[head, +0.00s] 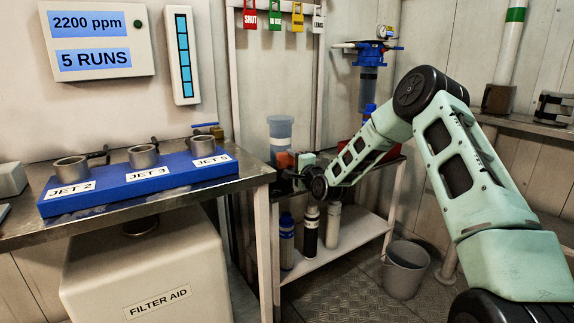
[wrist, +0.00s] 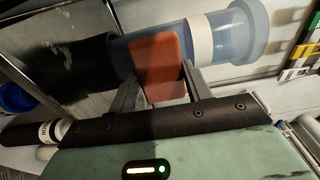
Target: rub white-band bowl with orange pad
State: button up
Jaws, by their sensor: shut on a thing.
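The white-band bowl (head: 280,130) is a translucent blue cylinder with a flared rim, standing at the left end of the small side bench. In the wrist view the bowl (wrist: 235,35) lies across the top, its white band right of the pad. My gripper (wrist: 160,78) is shut on the orange pad (wrist: 160,62), which sits between its two fingers. The pad overlaps the bowl's wall in the wrist view; I cannot tell whether they touch. In the head view the pad (head: 284,160) shows beside the bowl's lower part, and the bowl's base is hidden.
A dark cylinder (wrist: 80,68) adjoins the bowl's left end in the wrist view. Several bottles (head: 311,230) stand on the shelf below. A blue jet block (head: 140,190) sits on the left counter. A grey bucket (head: 405,270) stands on the floor.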

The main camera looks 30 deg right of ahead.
aim_at(283, 162)
jog(key=shift+d, duration=0.6)
jog(key=shift+a, duration=0.1)
jog(key=shift+w+a, duration=0.1)
jog(key=shift+a, duration=1.85)
jog(key=s, duration=0.6)
jog(key=shift+a+p, duration=0.15)
jog(key=shift+p, duration=0.15)
jog(key=shift+s, duration=0.15)
jog(key=shift+s+a, duration=0.1)
jog(key=shift+s, duration=1.25)
